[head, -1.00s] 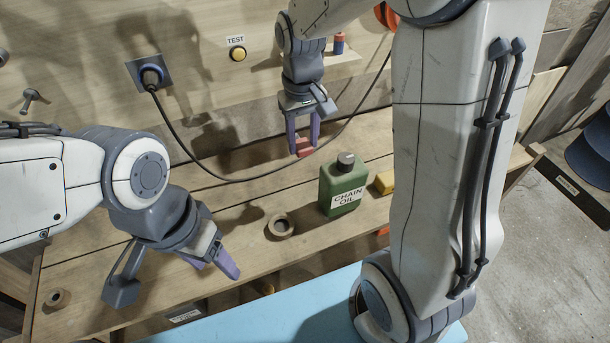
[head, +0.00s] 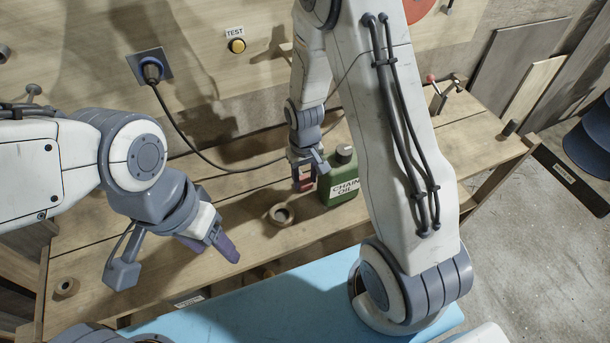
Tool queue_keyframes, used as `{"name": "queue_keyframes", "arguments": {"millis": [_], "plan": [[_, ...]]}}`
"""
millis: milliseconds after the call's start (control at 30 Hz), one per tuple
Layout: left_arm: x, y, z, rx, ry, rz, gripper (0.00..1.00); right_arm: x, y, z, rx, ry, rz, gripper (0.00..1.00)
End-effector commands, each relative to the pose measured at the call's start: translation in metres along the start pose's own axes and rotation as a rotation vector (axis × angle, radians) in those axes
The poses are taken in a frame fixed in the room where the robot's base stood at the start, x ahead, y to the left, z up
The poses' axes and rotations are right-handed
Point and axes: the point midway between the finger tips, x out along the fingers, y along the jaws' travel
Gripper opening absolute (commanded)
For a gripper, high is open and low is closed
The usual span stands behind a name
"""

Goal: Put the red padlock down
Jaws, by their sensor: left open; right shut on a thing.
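The red padlock (head: 302,184) is small in the head view, between the fingers of my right gripper (head: 308,187). My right gripper is shut on it, and the fingers partly hide it. It is low over the wooden workbench (head: 235,185), just left of the green chain oil can and behind a tape roll. I cannot tell whether the padlock touches the bench. My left gripper (head: 222,248) is open and empty over the front of the bench at left, pointing down to the right.
The green chain oil can (head: 343,188) stands right beside my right gripper, partly behind my arm. A black cable (head: 190,143) hangs from the wall socket (head: 151,69). A blue surface (head: 240,312) is in front. The bench's middle left is clear.

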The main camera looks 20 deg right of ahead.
Motion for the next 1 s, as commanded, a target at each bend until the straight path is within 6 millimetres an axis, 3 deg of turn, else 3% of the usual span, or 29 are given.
{"name": "queue_keyframes", "arguments": {"millis": [367, 400, 433, 467, 767, 1000], "plan": [[0.004, 0.0, 0.0, 0.0, 0.0, 0.0, 0.62, 0.005, 0.0, -0.001, 0.0, 0.001, 0.0, 0.0], [0.002, 0.0, 0.0, 0.0, 0.0, 0.0, 0.62, 0.003, 0.0, -0.001, 0.0, 0.001, 0.0, 0.62], [0.002, 0.0, 0.0, 0.0, 0.0, 0.0, 0.62, 0.003, 0.0, -0.001, 0.0, 0.001, 0.0, 0.73], [0.002, 0.0, 0.0, 0.0, 0.0, 0.0, 0.62, 0.003, 0.0, -0.001, 0.0, 0.001, 0.0, 0.77], [0.001, 0.0, 0.0, 0.0, 0.0, 0.0, 0.62, 0.002, 0.0, -0.001, 0.0, 0.001, 0.0, 0.77], [0.006, 0.0, 0.0, 0.0, 0.0, 0.0, 0.62, -0.021, 0.0, -0.002, 0.001, 0.007, 0.0, 0.77]]}}
